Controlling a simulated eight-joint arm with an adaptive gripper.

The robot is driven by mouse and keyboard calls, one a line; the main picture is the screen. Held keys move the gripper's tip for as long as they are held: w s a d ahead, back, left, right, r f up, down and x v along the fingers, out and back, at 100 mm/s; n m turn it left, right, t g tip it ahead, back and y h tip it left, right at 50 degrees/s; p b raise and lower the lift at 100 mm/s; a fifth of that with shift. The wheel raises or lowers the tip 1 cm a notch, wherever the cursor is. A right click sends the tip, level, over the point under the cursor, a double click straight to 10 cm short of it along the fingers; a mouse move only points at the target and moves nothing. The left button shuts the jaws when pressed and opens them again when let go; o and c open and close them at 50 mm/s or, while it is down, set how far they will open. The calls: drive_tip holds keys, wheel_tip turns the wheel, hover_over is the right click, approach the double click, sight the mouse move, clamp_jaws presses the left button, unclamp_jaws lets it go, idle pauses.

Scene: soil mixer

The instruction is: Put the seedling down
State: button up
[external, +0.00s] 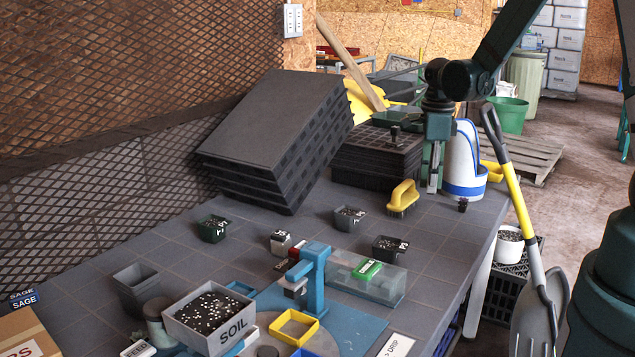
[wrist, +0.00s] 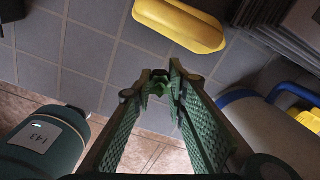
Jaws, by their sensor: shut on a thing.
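My gripper (external: 433,188) points down over the right side of the grey table, beside the yellow-handled brush. In the wrist view, the green ridged fingers of my gripper (wrist: 158,90) converge on a small green thing, which looks like the seedling (wrist: 158,87). The gripper is shut on it. Only a little green shows between the fingertips; its lower part is hidden. In the external view I cannot make the seedling out clearly. In the wrist view the tips appear over the table near its edge, with floor tiles beyond. I cannot tell whether the seedling touches the table.
The yellow brush (external: 403,197) is left of my gripper and a white-and-blue container (external: 464,165) right of it. Black trays (external: 375,155) stand behind. Bare table lies between.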

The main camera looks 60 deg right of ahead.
sight(428, 216)
drive_tip(key=shift+f, duration=1.5)
drive_tip(key=shift+f+b, duration=0.65)
drive_tip(key=shift+f, duration=1.2)
drive_tip(key=shift+f, duration=0.15)
drive_tip(key=o, duration=0.7)
drive_tip(key=shift+r+p, duration=1.2)
drive_tip(key=shift+r, duration=4.95)
